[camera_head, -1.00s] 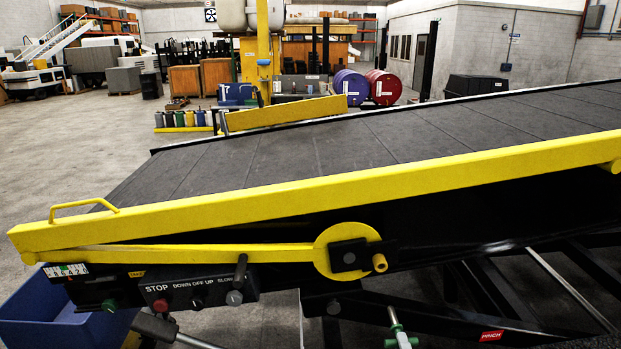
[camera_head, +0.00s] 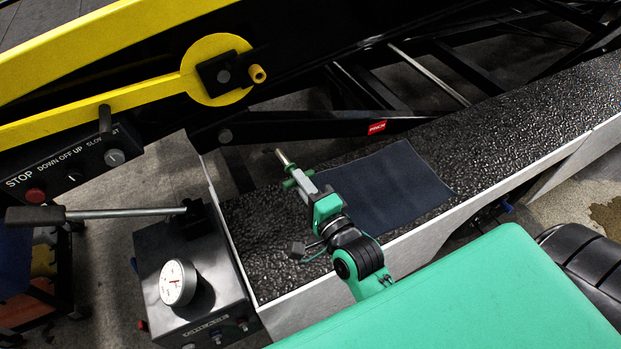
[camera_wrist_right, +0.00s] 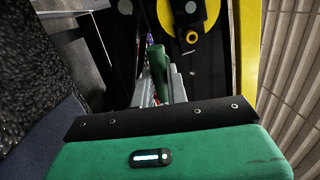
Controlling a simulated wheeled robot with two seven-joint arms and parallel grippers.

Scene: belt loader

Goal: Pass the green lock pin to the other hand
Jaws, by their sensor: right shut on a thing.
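The green lock pin (camera_head: 285,160) stands up out of my right gripper (camera_head: 300,184) in the head view, with a silver shaft tip at the top and green parts lower down. My right gripper is shut on it and holds it above the black textured ledge. In the right wrist view the green of the pin (camera_wrist_right: 157,68) shows between the grey fingers of the right gripper (camera_wrist_right: 158,92). Part of the pin is hidden by the fingers. My left gripper is in neither view.
A dark blue mat (camera_head: 392,188) lies on the black textured ledge (camera_head: 500,128). A grey box with a gauge (camera_head: 178,282) and a long lever stands at left. The yellow loader rail (camera_head: 105,48), crank disc (camera_head: 218,68) and STOP control panel (camera_head: 70,165) are at upper left.

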